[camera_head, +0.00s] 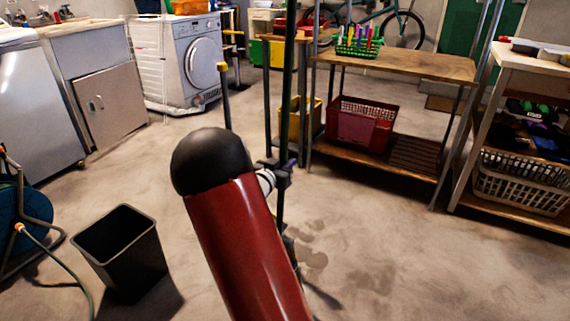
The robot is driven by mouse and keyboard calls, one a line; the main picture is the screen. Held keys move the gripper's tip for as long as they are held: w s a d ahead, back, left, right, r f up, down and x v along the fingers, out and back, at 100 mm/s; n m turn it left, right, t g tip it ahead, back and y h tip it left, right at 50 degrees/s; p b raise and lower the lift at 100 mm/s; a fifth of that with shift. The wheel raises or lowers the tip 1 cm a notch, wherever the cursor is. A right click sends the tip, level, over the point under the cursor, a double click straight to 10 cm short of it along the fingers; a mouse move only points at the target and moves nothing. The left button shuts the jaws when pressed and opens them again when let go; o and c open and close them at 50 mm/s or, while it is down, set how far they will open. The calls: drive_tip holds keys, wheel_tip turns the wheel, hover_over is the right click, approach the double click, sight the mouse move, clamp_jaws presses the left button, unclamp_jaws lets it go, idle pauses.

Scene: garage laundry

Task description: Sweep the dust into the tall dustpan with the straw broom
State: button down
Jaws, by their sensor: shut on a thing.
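My gripper (284,174) is at the middle of the picture, beyond my red and black arm. It is shut on a dark upright pole, which seems to be the handle of the straw broom (288,90). The handle runs from the top edge down past the gripper. Its lower end and the bristles are mostly hidden behind my arm. A thin upright pole with a yellow top (223,85) stands left of the gripper, possibly the tall dustpan's handle; its lower part is hidden. Dark patches (310,258) mark the floor right of my arm; I cannot tell whether they are dust or stains.
A black bin (122,250) stands at the lower left, beside a hose reel (22,225). A wooden shelf table (420,66) holds a green basket, with a red crate (360,127) below. Another shelf (515,62) is at right. Floor at the lower right is clear.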

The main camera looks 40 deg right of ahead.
drive_tip(key=shift+f+b, duration=0.6)
drive_tip(key=shift+f, duration=0.1)
drive_tip(key=shift+d, duration=0.15)
drive_tip(key=r+x, duration=0.1)
drive_tip(key=x, duration=1.2)
drive_tip(key=shift+w+b, duration=0.15)
drive_tip(key=shift+b, duration=0.15)
drive_tip(key=shift+d+r, duration=0.15)
drive_tip(key=shift+s+a+r+p, duration=0.15)
drive_tip(key=shift+a+r+p, duration=0.15)
drive_tip(key=shift+r+p, duration=0.4)
drive_tip(key=shift+s+a+r+p, duration=0.1)
drive_tip(key=shift+a+r+p, duration=0.35)
drive_tip(key=shift+r, duration=0.5)
drive_tip(key=shift+s+a+r+p, duration=0.15)
drive_tip(key=shift+a+r+p, duration=0.05)
drive_tip(key=shift+r+p, duration=0.55)
